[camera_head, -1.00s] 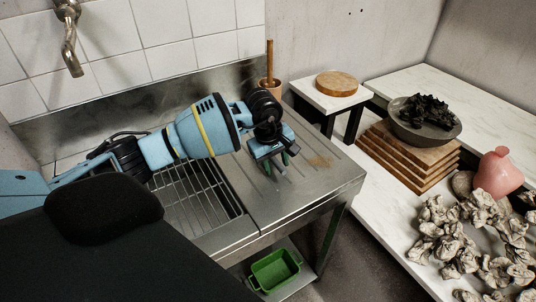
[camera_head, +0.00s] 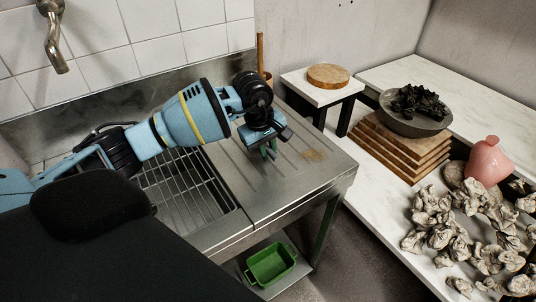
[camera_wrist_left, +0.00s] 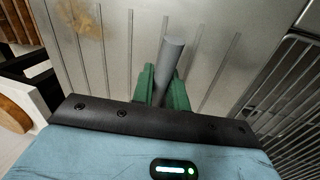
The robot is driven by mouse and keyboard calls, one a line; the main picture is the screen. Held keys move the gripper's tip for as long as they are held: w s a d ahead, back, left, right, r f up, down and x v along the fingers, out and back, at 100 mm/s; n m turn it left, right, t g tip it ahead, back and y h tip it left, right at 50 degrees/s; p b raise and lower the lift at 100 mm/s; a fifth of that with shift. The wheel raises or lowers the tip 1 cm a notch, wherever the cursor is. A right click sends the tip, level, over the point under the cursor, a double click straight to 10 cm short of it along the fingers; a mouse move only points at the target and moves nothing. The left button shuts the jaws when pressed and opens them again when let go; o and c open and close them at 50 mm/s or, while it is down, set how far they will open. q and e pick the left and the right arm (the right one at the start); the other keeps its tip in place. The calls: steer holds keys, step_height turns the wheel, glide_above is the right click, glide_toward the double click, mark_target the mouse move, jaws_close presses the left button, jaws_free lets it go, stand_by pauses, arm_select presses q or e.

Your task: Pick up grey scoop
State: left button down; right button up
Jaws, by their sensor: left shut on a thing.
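The grey scoop (camera_wrist_left: 171,54) shows in the left wrist view as a grey rod between the green fingertips of my left gripper (camera_wrist_left: 163,84). The gripper is shut on it, and the rod sticks out beyond the fingers. The rest of the scoop is hidden behind the gripper body. In the head view my left gripper (camera_head: 269,151) is over the ridged steel drainboard (camera_head: 310,172), pointing down; the scoop cannot be made out there. My right gripper is not in view.
A wire sink rack (camera_head: 185,190) lies left of the drainboard. A small white stand with a round wooden board (camera_head: 328,76) is behind it. A dark bowl (camera_head: 416,122) sits on stacked wooden boards, near a pink vase (camera_head: 488,160). A green tub (camera_head: 271,265) is below.

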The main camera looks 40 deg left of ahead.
arm_select(q)
steer(key=shift+r, duration=0.85)
steer(key=s, duration=0.5)
steer(key=s+d+b, duration=0.1)
steer(key=s, duration=0.4)
steer(key=s+d+r, duration=0.1)
steer(key=s, duration=0.4)
steer(key=shift+s+d+r, duration=0.1)
steer(key=shift+s+d, duration=0.1)
steer(key=shift+s, duration=0.2)
steer(key=s+d+m+g+h, duration=0.1)
steer(key=d+m+g, duration=0.1)
steer(key=d+m, duration=0.6)
steer(key=m, duration=0.4)
steer(key=shift+s+d+m, duration=0.2)
steer(key=shift+s+m, duration=0.2)
steer(key=shift+w, duration=0.1)
